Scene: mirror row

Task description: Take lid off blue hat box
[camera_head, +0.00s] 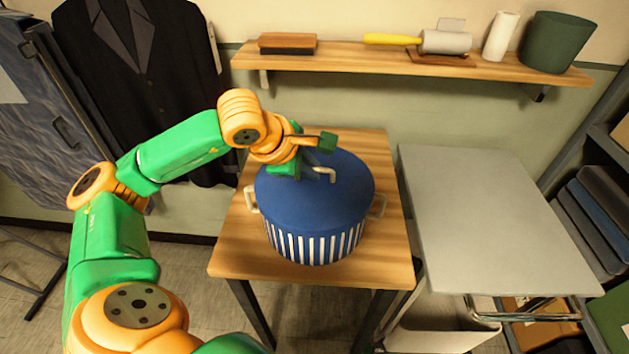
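The blue hat box (314,246) stands on a small wooden table (238,246). It has white vertical stripes on its side and a pale handle at its left and right. Its plain blue lid (310,205) sits on top of the box. A pale bent handle (326,173) shows on the lid. My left gripper (318,168) is over the far part of the lid, at or close to this handle. Whether its fingers are closed on the handle is not clear. My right gripper is not in view.
A grey table (480,220) with a clear top stands to the right. A wall shelf (390,66) behind holds a brush (288,43), a yellow-handled roller (395,39), a white roll (501,36) and a green bin (553,42). A dark jacket (140,80) hangs at the left.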

